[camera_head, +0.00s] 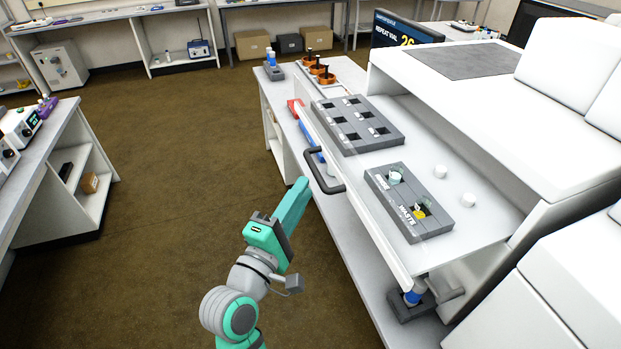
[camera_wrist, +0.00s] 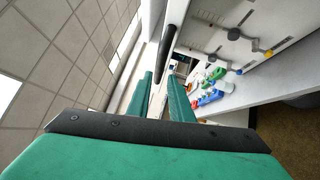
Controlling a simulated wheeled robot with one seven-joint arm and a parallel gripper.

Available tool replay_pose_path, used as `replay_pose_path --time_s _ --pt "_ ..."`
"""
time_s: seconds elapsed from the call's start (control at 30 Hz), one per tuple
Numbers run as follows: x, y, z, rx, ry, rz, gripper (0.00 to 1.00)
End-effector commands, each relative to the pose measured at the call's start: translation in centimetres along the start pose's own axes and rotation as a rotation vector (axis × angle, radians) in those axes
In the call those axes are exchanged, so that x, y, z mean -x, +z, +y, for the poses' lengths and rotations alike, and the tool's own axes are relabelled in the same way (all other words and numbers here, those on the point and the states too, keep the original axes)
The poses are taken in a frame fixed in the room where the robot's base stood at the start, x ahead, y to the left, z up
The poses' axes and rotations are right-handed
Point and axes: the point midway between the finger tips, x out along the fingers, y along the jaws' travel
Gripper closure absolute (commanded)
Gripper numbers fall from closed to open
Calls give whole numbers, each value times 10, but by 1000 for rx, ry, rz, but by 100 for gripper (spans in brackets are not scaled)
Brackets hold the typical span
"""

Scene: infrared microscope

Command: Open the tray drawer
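The tray drawer (camera_head: 482,240) is a white flat tray standing out from the white microscope body in the head view, with a tall white front panel (camera_head: 362,222). Its dark bar handle (camera_head: 318,172) sits on the front panel. My gripper (camera_head: 303,184) is just left of the handle, fingers pointing up toward it. In the wrist view, the handle (camera_wrist: 170,38) is a dark bar reaching down to the gap between the green fingers of my gripper (camera_wrist: 160,76). The fingers are apart, with a gap showing between them. I cannot tell whether they touch the handle.
The drawer bears a dark grey slotted holder (camera_head: 397,142), a grey holder marked WASTE (camera_head: 436,229) and two small white caps. The microscope body (camera_head: 560,145) stands at right. A side bench (camera_head: 40,150) is at left. Brown floor between them is clear.

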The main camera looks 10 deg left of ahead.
Motion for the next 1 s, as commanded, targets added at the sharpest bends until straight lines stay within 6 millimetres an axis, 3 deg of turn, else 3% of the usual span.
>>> replay_pose_path --time_s 0.1,0.3,0.83,1.0 --pt "17 0 0 0 -1 2 80" --pt "31 0 0 -1 -1 0 80" --pt "32 0 -1 -1 -1 0 80" --pt "35 -1 -22 -26 -19 35 80"
